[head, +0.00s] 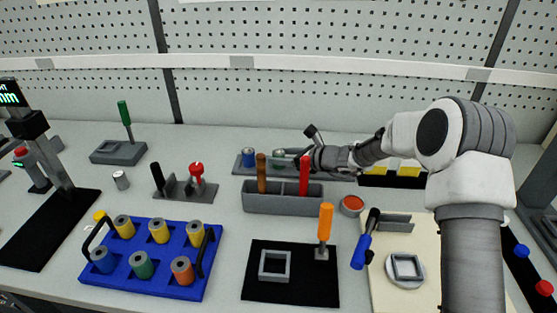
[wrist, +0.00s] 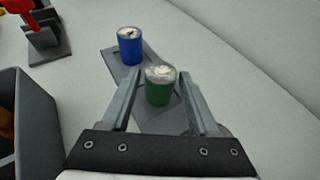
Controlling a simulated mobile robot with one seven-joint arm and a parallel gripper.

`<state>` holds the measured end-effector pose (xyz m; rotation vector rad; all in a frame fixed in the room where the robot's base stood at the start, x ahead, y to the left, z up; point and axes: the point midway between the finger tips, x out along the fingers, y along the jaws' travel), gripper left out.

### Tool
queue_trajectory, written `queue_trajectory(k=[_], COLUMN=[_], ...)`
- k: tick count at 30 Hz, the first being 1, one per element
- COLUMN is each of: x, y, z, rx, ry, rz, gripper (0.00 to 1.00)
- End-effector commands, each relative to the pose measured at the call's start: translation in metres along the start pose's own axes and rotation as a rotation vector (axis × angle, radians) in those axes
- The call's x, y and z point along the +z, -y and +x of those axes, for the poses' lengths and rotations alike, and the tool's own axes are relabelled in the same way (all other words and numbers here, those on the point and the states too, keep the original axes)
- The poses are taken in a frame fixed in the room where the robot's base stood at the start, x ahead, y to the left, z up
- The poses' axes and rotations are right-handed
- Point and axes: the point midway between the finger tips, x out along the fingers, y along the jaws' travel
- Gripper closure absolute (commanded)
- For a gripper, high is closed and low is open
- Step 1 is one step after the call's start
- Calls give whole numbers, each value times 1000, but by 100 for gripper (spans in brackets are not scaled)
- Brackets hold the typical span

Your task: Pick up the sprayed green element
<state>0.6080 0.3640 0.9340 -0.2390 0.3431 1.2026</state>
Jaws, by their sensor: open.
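The sprayed green element (wrist: 160,88) is a short green cylinder with a whitish coated top. It stands upright on a grey tray (wrist: 124,68), between the two fingers of my gripper (wrist: 160,84) in the wrist view. The fingers are open, one on each side, with gaps visible between them and the cylinder. In the head view the green element (head: 279,157) shows at the left of my gripper (head: 290,160). Another green cylinder (head: 142,265), with a grey top, sits in the blue tray (head: 180,287) at the front left.
A blue sprayed cylinder (wrist: 130,46) stands close by on the same grey tray. A grey tool box (head: 284,203) with upright handles is just in front. A red-handled tool in a stand (head: 197,184) is to the left. Bare table lies behind the tray.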

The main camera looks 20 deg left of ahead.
Motion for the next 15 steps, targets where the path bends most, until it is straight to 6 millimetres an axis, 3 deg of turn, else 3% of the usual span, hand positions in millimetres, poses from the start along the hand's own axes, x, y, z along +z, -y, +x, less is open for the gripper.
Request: queue_trajectory(k=[4, 12, 14, 15], x=[0, 0, 0, 0], y=[0, 0, 0, 0], z=[0, -1, -1, -1], rx=[-1, 0, 0, 0], ry=[0, 0, 0, 0], rz=[0, 0, 0, 0], gripper=[40, 89, 100, 100])
